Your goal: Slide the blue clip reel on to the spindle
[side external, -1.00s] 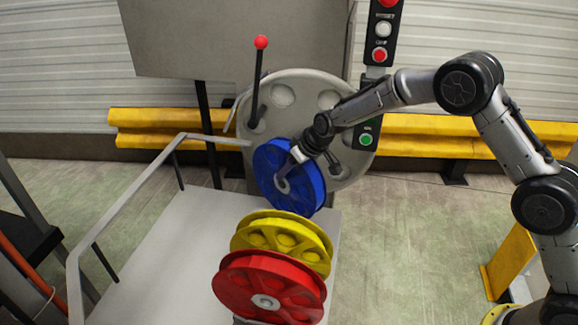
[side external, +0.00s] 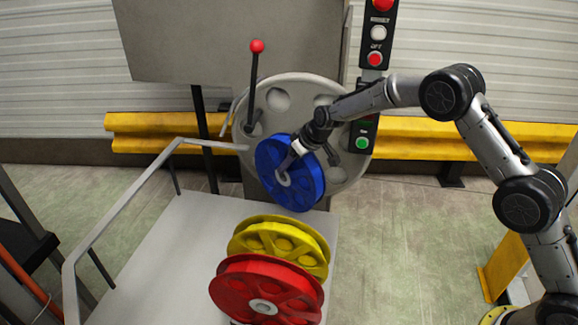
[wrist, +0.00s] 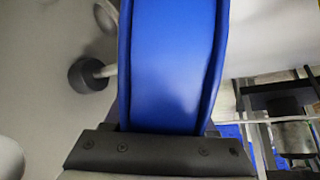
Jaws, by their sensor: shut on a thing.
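The blue clip reel (side external: 306,190) is held up in front of the large grey disc (side external: 268,97) of the machine, overlapping its lower part. In the wrist view the blue reel (wrist: 172,65) fills the middle, edge on, above the dark gripper body (wrist: 160,153). I cannot pick out the spindle; the reel may hide it. I cannot tell whether reel and disc touch.
A yellow reel (side external: 262,236) and a red reel (side external: 240,284) stand on the pale platform (side external: 165,245) below. A red-knobbed lever (side external: 254,85) rises left of the reel. A button panel (side external: 377,60) stands at right. A grey rail (side external: 125,207) edges the platform.

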